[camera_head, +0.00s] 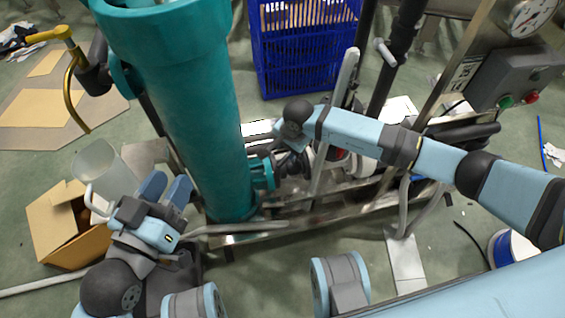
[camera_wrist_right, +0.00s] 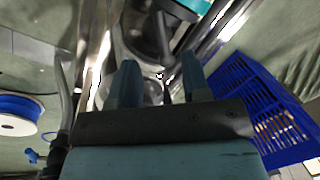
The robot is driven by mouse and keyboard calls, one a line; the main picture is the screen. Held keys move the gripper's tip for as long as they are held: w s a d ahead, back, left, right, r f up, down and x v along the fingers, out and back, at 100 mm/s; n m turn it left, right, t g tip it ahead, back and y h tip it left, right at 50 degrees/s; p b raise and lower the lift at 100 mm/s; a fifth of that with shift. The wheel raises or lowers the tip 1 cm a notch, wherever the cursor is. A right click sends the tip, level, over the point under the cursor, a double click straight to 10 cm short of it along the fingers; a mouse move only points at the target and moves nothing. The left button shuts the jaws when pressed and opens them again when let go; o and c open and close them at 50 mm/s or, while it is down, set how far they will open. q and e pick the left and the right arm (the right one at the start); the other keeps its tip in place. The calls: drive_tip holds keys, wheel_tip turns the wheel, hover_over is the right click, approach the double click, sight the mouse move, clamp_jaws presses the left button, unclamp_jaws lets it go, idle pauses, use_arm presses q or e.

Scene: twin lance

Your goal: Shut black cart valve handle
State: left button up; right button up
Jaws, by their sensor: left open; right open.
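The teal cylinder (camera_head: 190,110) of the cart stands upright in the middle of the head view. In the right wrist view a dark lever-like part (camera_wrist_right: 165,40), which looks like the valve handle, shows just beyond and between my right fingertips. I cannot tell whether they touch it. My right gripper (camera_wrist_right: 159,76) is open, its fingers apart with nothing clearly held. In the head view its fingers are mostly hidden. My left gripper (camera_head: 165,188) is open and empty, left of the cylinder.
A blue crate (camera_head: 305,55) stands behind the cart. A grey control box (camera_head: 515,75) and a gauge (camera_head: 530,15) are at the upper right. An open cardboard box (camera_head: 60,225) is at the left. A yellow-handled hose (camera_head: 72,85) hangs at the upper left.

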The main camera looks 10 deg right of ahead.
sight(282, 162)
drive_tip(key=f, duration=0.2)
drive_tip(key=f+b, duration=0.1)
drive_tip(key=f, duration=0.1)
drive_tip(key=w+a+f+b, duration=0.1)
drive_tip(key=f, duration=0.1)
drive_tip(key=shift+f, duration=0.4)
drive_tip(key=shift+w+f+b, duration=0.1)
drive_tip(key=shift+f+b, duration=0.25)
drive_tip(key=shift+f, duration=0.35)
use_arm(q)
drive_tip(key=f, duration=0.2)
drive_tip(key=f+m, duration=0.1)
drive_tip(key=shift+w+f+g, duration=0.15)
drive_tip(key=shift+w+g, duration=0.1)
drive_tip(key=shift+g, duration=0.15)
use_arm(e)
clamp_jaws()
